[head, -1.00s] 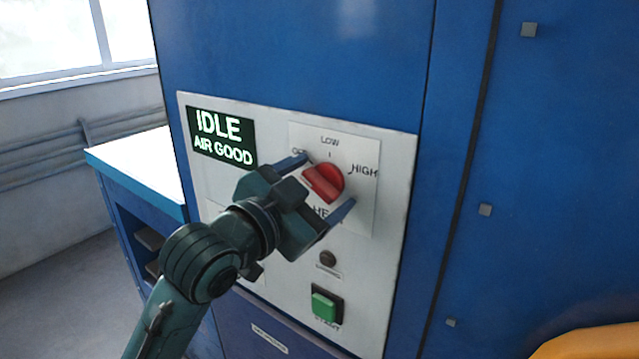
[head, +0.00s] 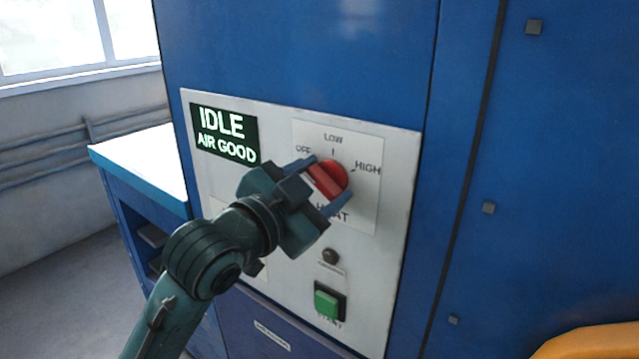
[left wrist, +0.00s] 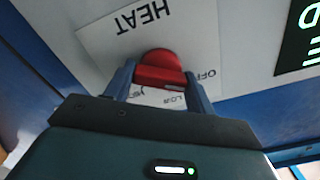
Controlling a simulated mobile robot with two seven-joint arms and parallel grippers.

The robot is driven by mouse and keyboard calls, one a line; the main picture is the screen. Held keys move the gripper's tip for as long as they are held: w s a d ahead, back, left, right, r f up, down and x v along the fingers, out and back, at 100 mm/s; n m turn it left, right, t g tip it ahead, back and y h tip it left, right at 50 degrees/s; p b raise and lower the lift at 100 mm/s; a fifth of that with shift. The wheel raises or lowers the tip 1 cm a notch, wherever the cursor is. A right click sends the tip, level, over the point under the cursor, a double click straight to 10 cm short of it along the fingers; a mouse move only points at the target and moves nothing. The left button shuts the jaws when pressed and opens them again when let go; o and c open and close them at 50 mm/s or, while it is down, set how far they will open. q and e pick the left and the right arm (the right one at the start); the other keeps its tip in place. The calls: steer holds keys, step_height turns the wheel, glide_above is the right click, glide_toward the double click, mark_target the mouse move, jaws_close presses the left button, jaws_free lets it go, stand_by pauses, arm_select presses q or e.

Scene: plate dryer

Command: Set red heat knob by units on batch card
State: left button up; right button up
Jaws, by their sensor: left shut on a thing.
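The red heat knob (head: 328,178) sits on a white label plate marked OFF, LOW and HIGH, with HEAT below it. My left gripper (head: 325,183) is shut on the knob, one finger on each side of its grip bar. In the left wrist view the red knob (left wrist: 160,70) sits between the two fingers (left wrist: 160,84). The knob's exact pointing is partly covered by the gripper. The batch card is not recognisable in these views. My right gripper is not in view.
The control panel (head: 393,215) also bears a display (head: 224,135) reading IDLE, AIR GOOD, a small dark round fitting (head: 331,256) and a green start button (head: 327,303). A white-topped blue bench (head: 140,163) stands left of the blue cabinet (head: 300,50). An orange object (head: 590,345) is at bottom right.

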arm_select(q)
steer(key=m, duration=0.5)
steer(key=shift+m, duration=0.3)
steer(key=m, duration=0.5)
steer(key=shift+m, duration=0.3)
stand_by(0.3)
steer(key=o, duration=1)
steer(key=shift+f, duration=0.1)
